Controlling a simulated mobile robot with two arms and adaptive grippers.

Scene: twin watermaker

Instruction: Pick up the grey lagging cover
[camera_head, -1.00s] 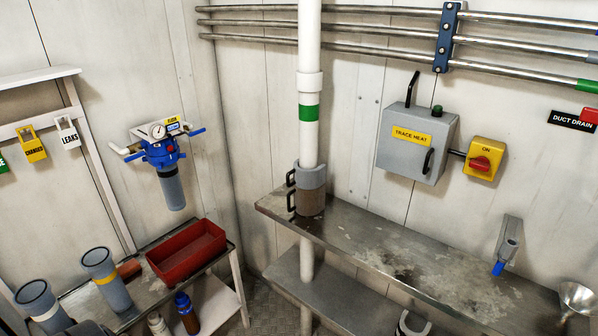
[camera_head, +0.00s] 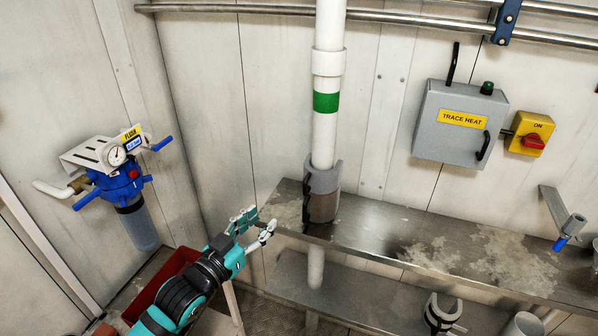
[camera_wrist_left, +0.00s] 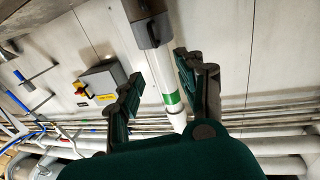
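A grey lagging cover (camera_head: 336,180) sits around the white vertical pipe (camera_head: 326,135), just above the upper steel shelf. It is open on one side, where a brown section shows, and has dark handles on its left. It also shows in the left wrist view (camera_wrist_left: 151,31), upper middle, with the pipe running between my fingers. A second grey C-shaped piece (camera_head: 442,314) with a pale inside rests on the lower shelf. My left gripper (camera_head: 254,228) is open and empty, left of the cover on the pipe and apart from it. My right gripper is not in view.
The upper steel shelf (camera_head: 400,255) has free room right of the pipe. A grey trace heat box (camera_head: 459,128) and a yellow switch (camera_head: 529,134) are on the wall. A blue filter (camera_head: 118,180) hangs at left. A red tray (camera_head: 160,283) is partly behind my left arm.

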